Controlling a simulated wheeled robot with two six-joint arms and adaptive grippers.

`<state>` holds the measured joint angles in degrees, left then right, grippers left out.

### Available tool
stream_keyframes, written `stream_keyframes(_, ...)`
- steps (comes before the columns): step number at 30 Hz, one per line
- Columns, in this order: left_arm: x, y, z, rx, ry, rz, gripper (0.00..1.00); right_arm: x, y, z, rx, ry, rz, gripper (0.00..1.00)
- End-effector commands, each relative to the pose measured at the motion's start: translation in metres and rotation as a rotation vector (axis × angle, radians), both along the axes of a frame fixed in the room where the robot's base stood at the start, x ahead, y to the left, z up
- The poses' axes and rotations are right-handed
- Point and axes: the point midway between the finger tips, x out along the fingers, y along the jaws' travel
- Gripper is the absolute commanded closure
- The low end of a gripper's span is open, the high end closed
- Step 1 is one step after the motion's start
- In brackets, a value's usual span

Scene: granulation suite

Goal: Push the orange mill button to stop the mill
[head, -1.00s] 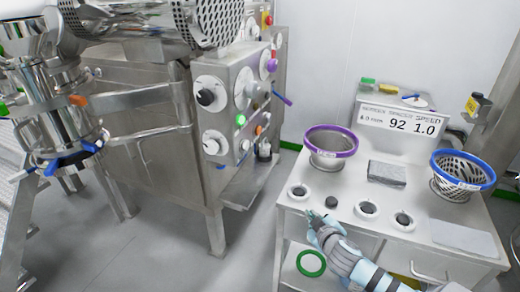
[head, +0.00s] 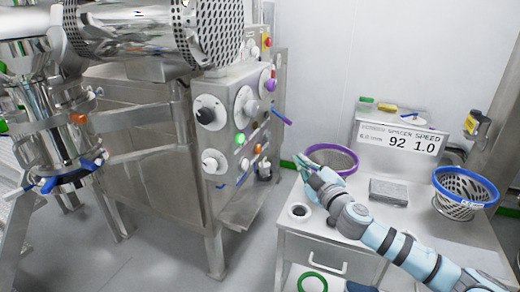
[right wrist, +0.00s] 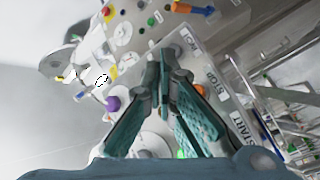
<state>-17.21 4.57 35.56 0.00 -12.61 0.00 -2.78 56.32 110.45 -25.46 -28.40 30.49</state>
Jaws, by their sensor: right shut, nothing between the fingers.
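The orange mill button (head: 258,149) is on the lower part of the steel control panel (head: 222,135), to the right of the lit green button (head: 241,138). In the right wrist view, an orange button (right wrist: 200,89) shows beside the STOP label, partly behind the fingers. My right gripper (head: 302,160) is shut and empty. In the head view it is in front of the purple-rimmed basket and to the right of the panel, clear of the button. Its fingertips (right wrist: 165,56) point toward the panel face in the wrist view. My left gripper is not in view.
The panel also carries black knobs (head: 206,116), a purple knob (head: 271,84) and a blue lever (head: 281,117). The purple-rimmed basket (head: 345,152), a grey block (head: 388,192) and a blue-rimmed basket (head: 466,188) stand on the cart. Floor is clear before the mill.

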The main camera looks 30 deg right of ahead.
Motion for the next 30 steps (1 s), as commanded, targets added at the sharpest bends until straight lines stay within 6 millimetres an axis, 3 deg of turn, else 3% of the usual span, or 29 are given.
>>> stream_keyframes(11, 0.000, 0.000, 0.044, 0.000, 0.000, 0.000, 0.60, 0.045, 0.033, 0.006, 0.008, -0.003, 0.004, 1.00)
stream_keyframes(18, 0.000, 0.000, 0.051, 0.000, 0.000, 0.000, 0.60, 0.062, 0.044, 0.003, 0.003, -0.002, 0.003, 1.00)
stream_keyframes(30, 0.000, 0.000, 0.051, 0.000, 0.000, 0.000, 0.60, 0.065, 0.046, 0.001, 0.000, -0.002, 0.004, 1.00)
